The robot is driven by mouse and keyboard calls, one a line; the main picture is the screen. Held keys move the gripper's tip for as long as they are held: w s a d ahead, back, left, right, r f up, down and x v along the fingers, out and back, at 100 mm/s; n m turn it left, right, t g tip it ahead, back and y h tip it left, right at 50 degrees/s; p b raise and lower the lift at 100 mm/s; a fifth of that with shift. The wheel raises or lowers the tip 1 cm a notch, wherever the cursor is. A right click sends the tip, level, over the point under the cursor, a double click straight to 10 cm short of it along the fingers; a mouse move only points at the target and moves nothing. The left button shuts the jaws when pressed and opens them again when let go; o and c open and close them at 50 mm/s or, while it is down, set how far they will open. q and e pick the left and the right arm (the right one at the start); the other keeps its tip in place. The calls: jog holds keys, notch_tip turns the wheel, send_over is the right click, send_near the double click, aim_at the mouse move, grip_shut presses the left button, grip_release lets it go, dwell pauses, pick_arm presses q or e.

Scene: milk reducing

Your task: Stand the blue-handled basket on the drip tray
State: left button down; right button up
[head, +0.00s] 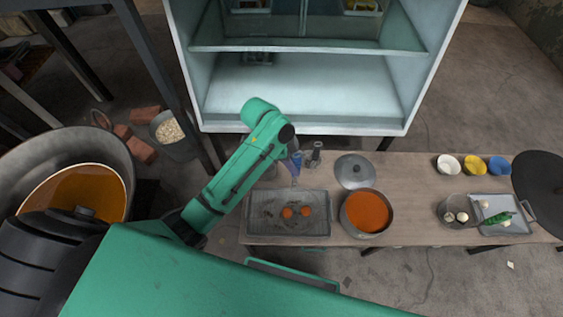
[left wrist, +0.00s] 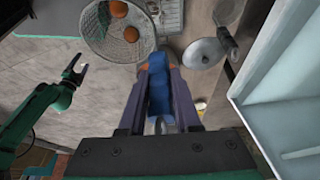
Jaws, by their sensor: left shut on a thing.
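The wire-mesh basket (left wrist: 112,45) holds two brown-orange balls in the left wrist view. Its blue handle (left wrist: 158,85) lies between the fingers of my left gripper (left wrist: 158,72), which is shut on it. In the head view the left gripper (head: 296,163) and a bit of blue show behind the grey drip tray (head: 255,229). There the two balls (head: 296,212) appear over the tray, and the mesh is hard to make out. I cannot tell whether the basket touches the tray. My right gripper (left wrist: 75,64) is open and empty at the left of the wrist view.
A pot of orange liquid (head: 367,212) stands right of the tray, with a grey lid (head: 355,171) behind it. A white cabinet (head: 300,90) rises behind the table. Bowls (head: 473,165) and a small tray (head: 500,213) stand farther right. Bare table (head: 415,200) lies between.

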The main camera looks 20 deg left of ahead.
notch_tip(320, 180, down, 8)
jog(key=b, duration=0.7)
pick_arm(q)
jog(key=w+a+f+m+g+b, duration=0.1)
jog(key=a+f+m+b, duration=0.1)
jog(key=f+m, duration=0.2)
jog(key=w+a+f+m+g+b, duration=0.1)
jog(key=w+a+f+m+g, duration=0.1)
jog(key=f+m, duration=0.2)
jog(key=shift+w+a+f+b, duration=0.3)
jog(key=shift+a+f+b, duration=0.1)
jog(key=shift+f, duration=1.35)
pick_arm(e)
jog(key=w+a, duration=0.2)
jog(key=w, duration=0.4)
jog(key=shift+w, duration=0.35)
pick_arm(q)
jog(key=shift+f, duration=0.4)
pick_arm(e)
jog(key=shift+f, duration=0.1)
pick_arm(q)
jog(key=c, duration=0.5)
grip_release()
jog(key=shift+c, duration=0.2)
pick_arm(e)
jog(key=shift+d, duration=0.1)
